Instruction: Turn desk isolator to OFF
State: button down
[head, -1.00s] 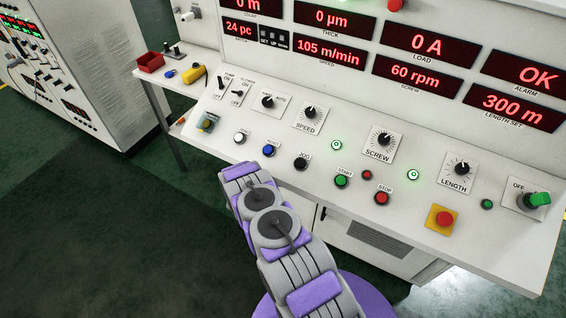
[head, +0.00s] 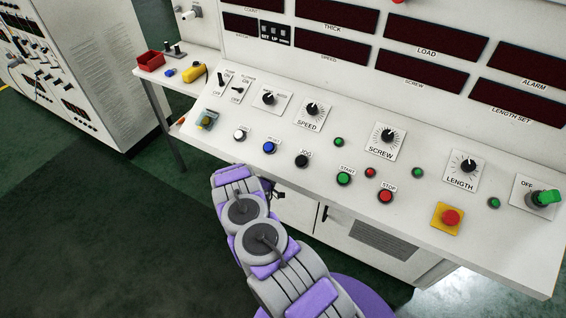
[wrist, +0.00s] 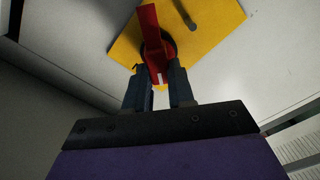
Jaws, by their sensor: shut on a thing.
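The desk isolator shows in the wrist view as a red handle (wrist: 151,32) on a yellow plate (wrist: 210,25) fixed to a pale panel. A white mark is on the handle's near end. My gripper (wrist: 157,74) has its two dark fingers on either side of that end and is shut on it. No OFF lettering for this isolator is readable. In the head view my arm reaches to the desk's front edge. The isolator is hidden there, and only a little of the dark gripper (head: 272,189) shows beside the arm.
The sloping desk carries a red emergency button (head: 450,217), knobs and push buttons. A green rotary handle (head: 545,197) is at its right. All displays (head: 428,72) are dark and the indicator lamps look unlit. A red bin (head: 150,60) stands on the left shelf.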

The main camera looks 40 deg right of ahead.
jog(key=shift+w+a+f+n+b, duration=0.1)
jog(key=shift+n, duration=1.15)
jog(key=shift+w+a+f+n+b, duration=0.1)
jog(key=shift+n+b, duration=0.05)
jog(key=shift+n, duration=1.15)
jog(key=shift+w+a+f+n+b, duration=0.1)
jog(key=shift+n, duration=1.15)
jog(key=c, duration=1.1)
grip_release()
jog(key=shift+w+f, duration=0.1)
jog(key=shift+f, duration=0.1)
jog(key=shift+c, duration=0.2)
jog(key=shift+o, duration=0.9)
jog(key=shift+d+r, duration=0.15)
jog(key=p+v, duration=0.2)
jog(key=v, duration=1.5)
jog(key=shift+s+a, duration=0.25)
